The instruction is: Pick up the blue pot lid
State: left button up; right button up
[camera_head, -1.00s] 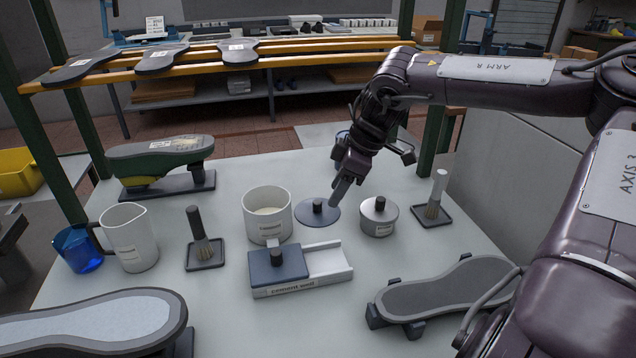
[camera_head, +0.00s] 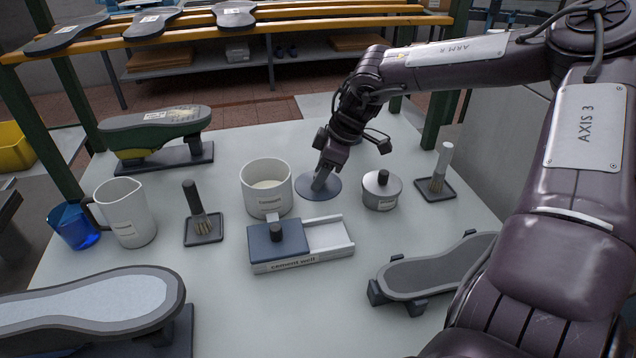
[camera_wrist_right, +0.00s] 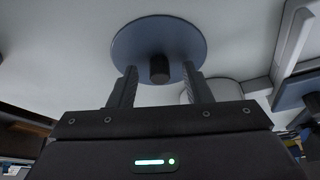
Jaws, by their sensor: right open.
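The blue pot lid (camera_head: 304,188) is a flat blue disc with a dark knob, lying on the white table between the white pot and the metal tin. In the right wrist view the lid (camera_wrist_right: 150,38) and its black knob (camera_wrist_right: 159,70) show clearly. My right gripper (camera_head: 319,184) is over the lid and hides its knob in the head view. In the right wrist view the right gripper (camera_wrist_right: 160,84) is open, with one finger on each side of the knob. I cannot tell whether the fingers touch it. My left gripper is not in view.
The white pot (camera_head: 266,200) stands left of the lid and the metal tin (camera_head: 382,196) right of it. The cement well box (camera_head: 300,262) lies in front. A brush on a stand (camera_head: 436,186) is farther right. Shoe lasts and a white jug (camera_head: 128,215) stand around.

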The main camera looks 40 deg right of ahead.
jog(key=shift+f, duration=0.15)
grip_shut()
dwell(0.4)
